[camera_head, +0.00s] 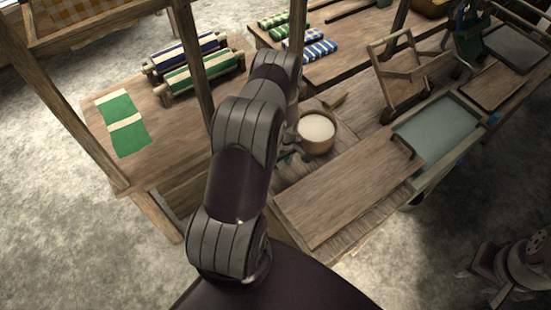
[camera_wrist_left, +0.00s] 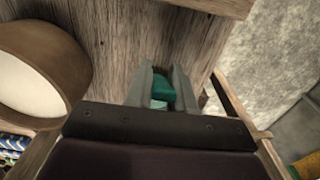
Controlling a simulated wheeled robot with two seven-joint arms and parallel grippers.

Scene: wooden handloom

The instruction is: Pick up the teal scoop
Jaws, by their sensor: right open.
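The teal scoop (camera_wrist_left: 162,91) shows in the left wrist view between the two fingers of my left gripper (camera_wrist_left: 164,76). The fingers lie close against both its sides, and the gripper looks shut on it. Part of the scoop is hidden by the fingers. In the head view my left arm covers most of this spot, and only a small part of the left gripper (camera_head: 290,152) shows beside the round tub. My right gripper (camera_head: 482,287) is at the lower right of the head view, open, over the floor and away from the scoop.
A round wooden tub (camera_head: 316,133) with pale contents stands close beside the left gripper; it also shows in the left wrist view (camera_wrist_left: 70,62). A wooden board (camera_head: 345,190) lies to the right. Loom posts (camera_head: 192,62) and cloth rolls (camera_head: 205,72) stand behind.

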